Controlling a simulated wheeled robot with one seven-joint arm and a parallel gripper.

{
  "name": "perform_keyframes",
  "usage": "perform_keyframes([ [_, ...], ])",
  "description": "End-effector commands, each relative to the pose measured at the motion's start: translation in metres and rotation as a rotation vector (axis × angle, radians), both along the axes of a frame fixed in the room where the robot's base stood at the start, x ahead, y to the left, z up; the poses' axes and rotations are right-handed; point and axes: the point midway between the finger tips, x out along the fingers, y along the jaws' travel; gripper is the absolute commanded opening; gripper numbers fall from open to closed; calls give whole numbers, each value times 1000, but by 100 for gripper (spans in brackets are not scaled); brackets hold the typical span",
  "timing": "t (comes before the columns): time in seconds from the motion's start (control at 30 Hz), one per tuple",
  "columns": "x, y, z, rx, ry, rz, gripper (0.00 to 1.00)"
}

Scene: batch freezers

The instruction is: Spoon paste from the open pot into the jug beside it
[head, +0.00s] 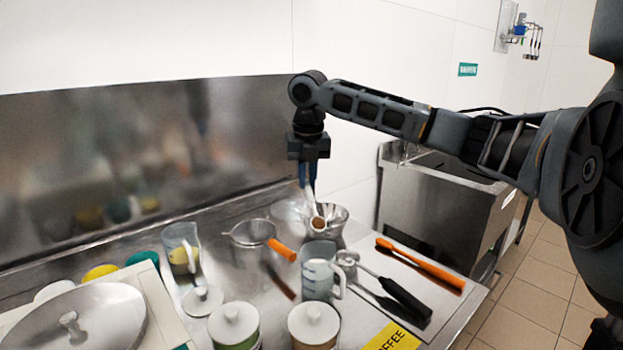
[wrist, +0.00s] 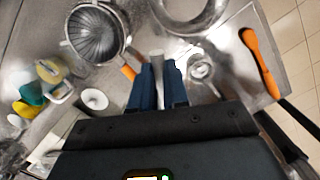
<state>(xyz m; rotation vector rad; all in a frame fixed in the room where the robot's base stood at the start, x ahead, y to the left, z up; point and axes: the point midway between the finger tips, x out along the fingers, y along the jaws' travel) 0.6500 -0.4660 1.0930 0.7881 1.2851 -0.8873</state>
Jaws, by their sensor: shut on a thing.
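My gripper (head: 308,182) points straight down at the back of the counter, shut on a pale, upright spoon-like tool (head: 312,205). Its lower end looks brownish and is over or in a metal bowl (head: 339,214); I cannot tell if they touch. In the wrist view the tool (wrist: 157,62) stands between the fingers. A clear jug (head: 318,280) with a handle stands nearer the front. Another clear jug (head: 182,240) at left holds something yellow. Two pots at the front, one green (head: 234,323) and one brown (head: 314,323), wear white lids. I cannot make out an open pot.
A loose white lid (head: 203,299) lies on the counter. A strainer (head: 252,231) with an orange handle sits left of the bowl. An orange spatula (head: 420,263) and a black-handled tool (head: 403,298) lie at right. A large domed lid (head: 72,320) stands front left.

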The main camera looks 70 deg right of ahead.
Motion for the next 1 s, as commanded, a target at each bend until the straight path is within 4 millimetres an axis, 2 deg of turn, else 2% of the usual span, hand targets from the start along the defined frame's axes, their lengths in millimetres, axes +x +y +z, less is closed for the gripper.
perform_keyframes([
  [0.2, -1, 0, -24, -1, 2, -1, 0],
  [1.0, -15, 28, 32, -371, -190, 1, 0],
])
